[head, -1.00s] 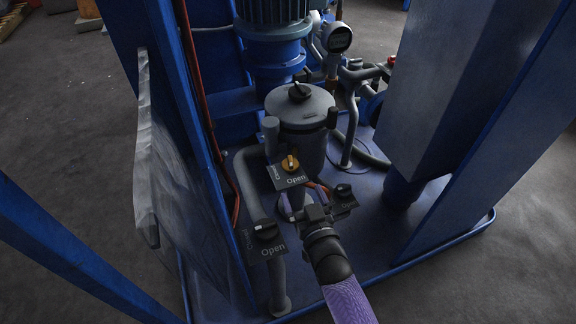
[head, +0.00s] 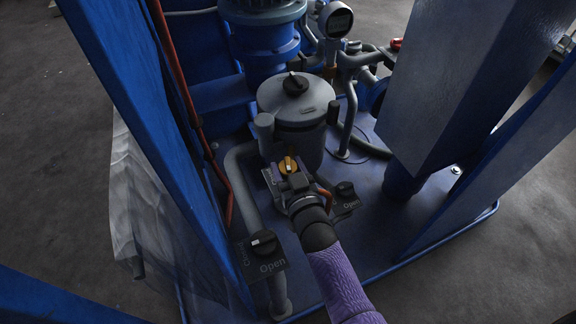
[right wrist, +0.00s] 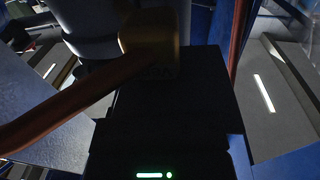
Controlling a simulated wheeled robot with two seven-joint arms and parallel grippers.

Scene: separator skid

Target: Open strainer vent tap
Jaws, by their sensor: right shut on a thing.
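The strainer (head: 297,104) is a grey canister with a round lid and a black knob on top. In front of it is the vent tap, an orange knob (head: 288,164) on a dark plate that my gripper now mostly covers. My right gripper (head: 289,175) reaches in from the bottom and is shut on this orange knob. In the right wrist view the knob (right wrist: 150,48) shows as a dim yellow-brown block at the far end of the dark gripper. The knob's exact turn is hard to tell. My left gripper is out of view.
Another tap with a black knob (head: 263,241) and an "Open" plate sits at lower left. A third black knob (head: 345,188) is just right of my gripper. A copper-orange pipe (right wrist: 70,97) passes close by. Blue frame posts stand on both sides.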

